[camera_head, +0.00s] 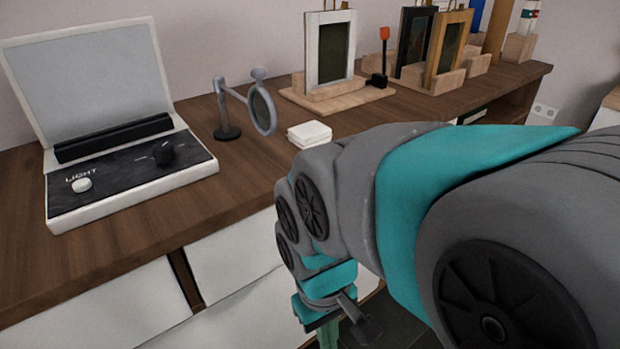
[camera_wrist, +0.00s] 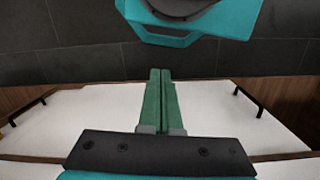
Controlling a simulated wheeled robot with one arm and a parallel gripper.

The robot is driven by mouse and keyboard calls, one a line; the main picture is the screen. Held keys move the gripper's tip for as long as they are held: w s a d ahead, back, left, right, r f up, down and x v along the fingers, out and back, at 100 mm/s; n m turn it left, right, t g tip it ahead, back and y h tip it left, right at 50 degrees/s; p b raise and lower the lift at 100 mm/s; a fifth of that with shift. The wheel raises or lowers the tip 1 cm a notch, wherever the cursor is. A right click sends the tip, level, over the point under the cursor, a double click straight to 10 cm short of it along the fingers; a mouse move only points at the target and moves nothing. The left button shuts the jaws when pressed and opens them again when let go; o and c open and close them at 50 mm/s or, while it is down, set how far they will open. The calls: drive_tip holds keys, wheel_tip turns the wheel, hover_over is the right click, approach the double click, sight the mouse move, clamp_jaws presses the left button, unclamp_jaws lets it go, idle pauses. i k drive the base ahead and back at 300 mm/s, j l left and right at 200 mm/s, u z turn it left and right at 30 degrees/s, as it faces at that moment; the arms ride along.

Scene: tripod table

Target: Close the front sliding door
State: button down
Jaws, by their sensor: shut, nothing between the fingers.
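White front panels show below the wooden top in the head view: one at the left (camera_head: 110,312) and one further right (camera_head: 235,252), with a brown gap between them. I cannot tell which is the sliding door. In the wrist view, white panels lie left (camera_wrist: 75,122) and right (camera_wrist: 225,110) of the fingers, with a dark handle on the left (camera_wrist: 32,107) and another on the right (camera_wrist: 248,100). My gripper (camera_wrist: 160,74) has its green fingers pressed together, empty, in front of the white panels. I cannot tell whether they touch. Its tips are cut off in the head view.
The wooden top (camera_head: 130,235) carries a light box (camera_head: 130,180), a magnifier stand (camera_head: 228,130), white pads (camera_head: 309,134) and framed pictures (camera_head: 330,55). My arm covers the right of the cabinet. Dark floor tiles (camera_wrist: 85,60) are clear in the wrist view.

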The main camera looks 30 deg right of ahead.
sight(260, 315)
drive_tip(key=k+l, duration=0.2)
drive_tip(key=l, duration=0.2)
drive_tip(key=k+l+u, duration=0.15)
drive_tip(key=l, duration=0.3)
drive_tip(key=k+l, duration=0.3)
drive_tip(key=l+u, duration=0.05)
drive_tip(key=l, duration=0.05)
